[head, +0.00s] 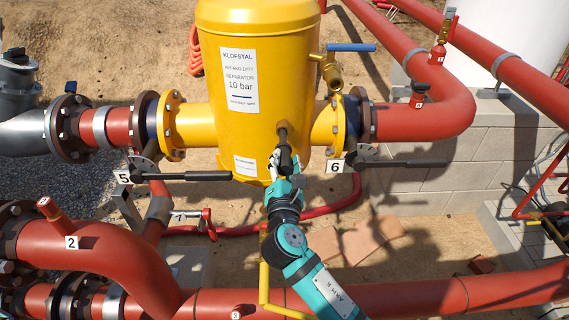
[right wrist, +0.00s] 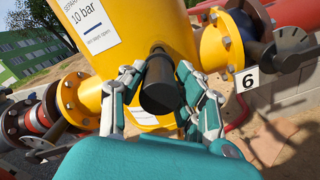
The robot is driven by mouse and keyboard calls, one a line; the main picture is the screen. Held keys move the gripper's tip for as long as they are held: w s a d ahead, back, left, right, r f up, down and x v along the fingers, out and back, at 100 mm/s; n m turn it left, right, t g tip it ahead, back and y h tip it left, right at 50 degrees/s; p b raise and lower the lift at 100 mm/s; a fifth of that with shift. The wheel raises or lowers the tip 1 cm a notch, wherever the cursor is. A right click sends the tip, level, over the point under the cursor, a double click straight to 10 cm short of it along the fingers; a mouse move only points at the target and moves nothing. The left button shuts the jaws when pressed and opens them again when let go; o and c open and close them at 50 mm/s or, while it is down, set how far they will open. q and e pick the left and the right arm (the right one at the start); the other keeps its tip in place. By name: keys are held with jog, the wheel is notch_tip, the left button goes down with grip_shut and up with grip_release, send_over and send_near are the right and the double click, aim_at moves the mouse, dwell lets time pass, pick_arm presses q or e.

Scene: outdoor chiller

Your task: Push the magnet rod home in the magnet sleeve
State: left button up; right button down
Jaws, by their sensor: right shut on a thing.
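The yellow separator tank (head: 280,60) stands upright in the middle of the head view. The magnet rod's black handle (head: 285,156) juts out from the tank's lower front. In the right wrist view the handle's round end (right wrist: 160,92) faces the camera. My right gripper (head: 281,166) is shut on the handle, with one finger on each side in the right wrist view (right wrist: 160,100). The magnet sleeve is mostly hidden behind the handle; I cannot tell how deep the rod sits. My left gripper is in neither view.
Black valve levers (head: 200,176) (head: 405,163) stick out on both sides below the flanges, near labels 5 and 6. A brass valve with a blue lever (head: 350,47) is at the tank's right. Red pipes (head: 420,306) cross the foreground.

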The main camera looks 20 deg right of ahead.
aim_at(284, 142)
jog(key=shift+x, duration=3.6)
jog(key=shift+a, duration=0.1)
jog(key=shift+c, duration=1.9)
grip_release()
jog(key=shift+f, duration=0.1)
jog(key=shift+s, duration=0.15)
jog(key=shift+s+a, duration=0.2)
jog(key=shift+s, duration=0.15)
jog(key=p+v, duration=0.1)
jog(key=v, duration=0.4)
jog(key=shift+s+a, duration=0.1)
jog(key=shift+s, duration=0.4)
